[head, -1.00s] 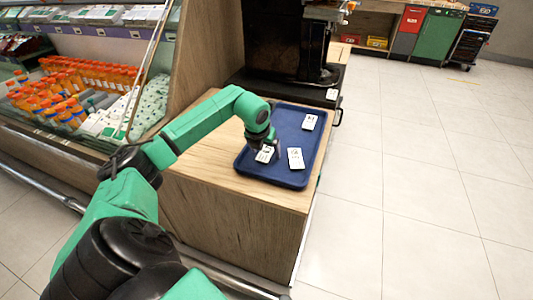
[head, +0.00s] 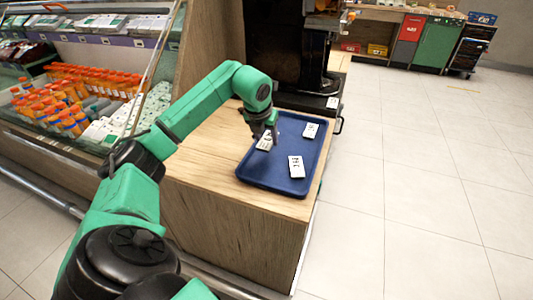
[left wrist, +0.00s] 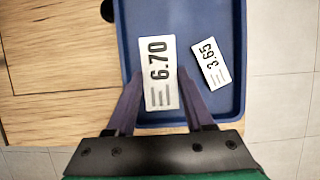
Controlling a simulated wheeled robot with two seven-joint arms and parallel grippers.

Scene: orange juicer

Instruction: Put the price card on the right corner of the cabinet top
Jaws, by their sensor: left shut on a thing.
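My left gripper (head: 264,127) is shut on a white price card (head: 264,143) over the left part of the blue tray (head: 265,176). In the left wrist view the held card (left wrist: 160,72) reads 6.70 and sits between the fingers (left wrist: 160,100). It looks a little above the tray, though the gap is hard to judge. Two other cards lie in the tray, one near its front right (head: 296,166) and one at its back right (head: 310,130). The tray rests on the wooden cabinet top (head: 205,150). My right gripper is not in view.
A black machine (head: 300,55) stands on a black base behind the tray, with a small white tag (head: 332,102) at the base's right corner. A chilled shelf with orange bottles (head: 95,85) is at the left. The tiled floor (head: 420,200) at the right is clear.

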